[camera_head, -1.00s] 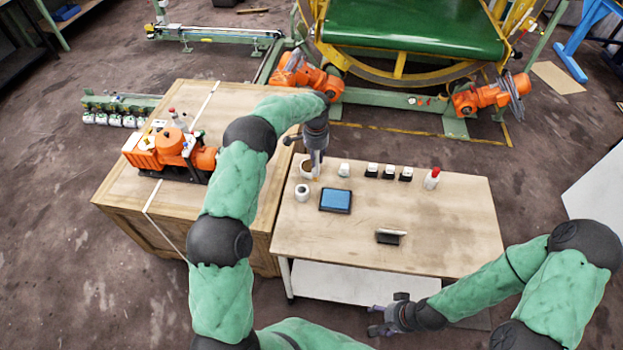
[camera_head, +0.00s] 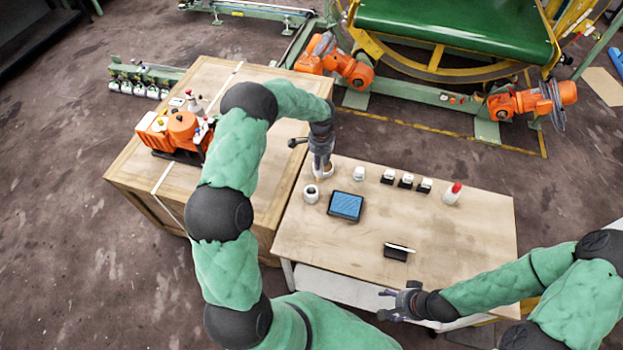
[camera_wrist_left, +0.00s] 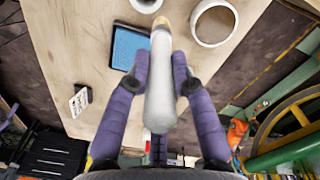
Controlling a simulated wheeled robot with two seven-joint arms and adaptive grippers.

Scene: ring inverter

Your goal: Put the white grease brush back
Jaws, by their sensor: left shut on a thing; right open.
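My left gripper (camera_head: 323,163) is shut on the white grease brush (camera_wrist_left: 160,95), at the back left of the wooden table (camera_head: 350,260). In the left wrist view, the purple fingers (camera_wrist_left: 161,82) grip the white body from both sides, and its tan end (camera_wrist_left: 162,24) points away from the gripper. An open pale pot (camera_wrist_left: 213,22) shows to the right of that end. In the head view the gripper largely hides this pot (camera_head: 322,173); I cannot tell whether brush and pot touch. My right gripper (camera_head: 388,304) is open and empty near the table's front edge.
A white cup-like item (camera_head: 311,193) and a blue-screened tablet (camera_head: 346,206) are close by. Small containers (camera_head: 406,181), a red-capped bottle (camera_head: 452,193) and a dark stand (camera_head: 398,251) are further right. A crate (camera_head: 225,100) with an orange machine (camera_head: 178,133) adjoins on the left.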

